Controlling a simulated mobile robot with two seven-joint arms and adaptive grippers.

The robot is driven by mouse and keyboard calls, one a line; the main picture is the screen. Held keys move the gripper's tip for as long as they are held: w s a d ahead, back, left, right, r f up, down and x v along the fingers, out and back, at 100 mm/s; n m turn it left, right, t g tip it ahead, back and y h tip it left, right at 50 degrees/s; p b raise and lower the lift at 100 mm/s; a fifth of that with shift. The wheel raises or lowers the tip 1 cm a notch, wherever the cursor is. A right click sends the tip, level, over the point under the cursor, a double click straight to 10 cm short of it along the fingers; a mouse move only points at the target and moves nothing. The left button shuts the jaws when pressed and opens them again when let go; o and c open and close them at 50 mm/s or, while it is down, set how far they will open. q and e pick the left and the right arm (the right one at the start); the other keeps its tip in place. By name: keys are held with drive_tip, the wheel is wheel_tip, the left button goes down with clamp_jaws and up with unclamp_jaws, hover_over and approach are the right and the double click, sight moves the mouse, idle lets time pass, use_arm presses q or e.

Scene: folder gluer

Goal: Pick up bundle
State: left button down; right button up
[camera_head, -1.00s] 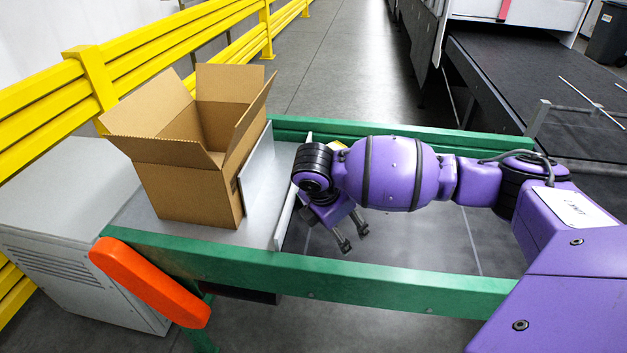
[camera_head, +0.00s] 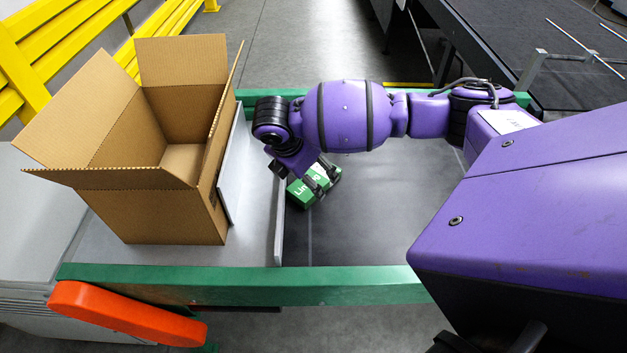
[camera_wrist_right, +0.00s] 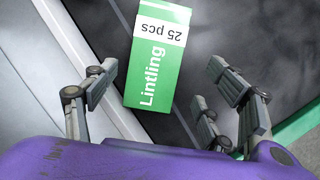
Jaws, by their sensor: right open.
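The bundle (camera_head: 300,193) is a green block with white lettering, lying on the dark conveyor belt by the metal strip and partly hidden by my right gripper. In the right wrist view the bundle (camera_wrist_right: 158,60) reads "Lintling" and has a white "25 pcs" band. My right gripper (camera_head: 326,180) is open over it. In the wrist view its fingers stand apart on either side of the bundle's near end, with gaps at both sides. I see no contact. My left gripper is not in view.
An open cardboard box (camera_head: 150,205) stands on the grey surface left of the belt, with an upright metal plate (camera_head: 240,165) beside it. Green rails (camera_head: 330,285) edge the conveyor at front and back. An orange guard (camera_head: 125,313) is at front left. The belt right of the bundle is clear.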

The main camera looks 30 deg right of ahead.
sight(315, 179)
drive_tip(key=x, duration=0.3)
drive_tip(key=shift+w+d+f, duration=0.25)
drive_tip(key=shift+w+d, duration=0.1)
drive_tip(key=shift+w, duration=0.1)
drive_tip(key=shift+d+f, duration=0.1)
drive_tip(key=shift+f, duration=0.1)
drive_tip(key=shift+w, duration=0.1)
drive_tip(key=c, duration=1.4)
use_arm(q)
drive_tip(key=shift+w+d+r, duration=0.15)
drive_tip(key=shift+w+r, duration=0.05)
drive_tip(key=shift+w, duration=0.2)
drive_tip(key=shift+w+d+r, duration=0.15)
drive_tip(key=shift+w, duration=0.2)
use_arm(e)
drive_tip(key=shift+o, duration=0.2)
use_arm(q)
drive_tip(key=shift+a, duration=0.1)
use_arm(e)
drive_tip(key=shift+r, duration=0.1)
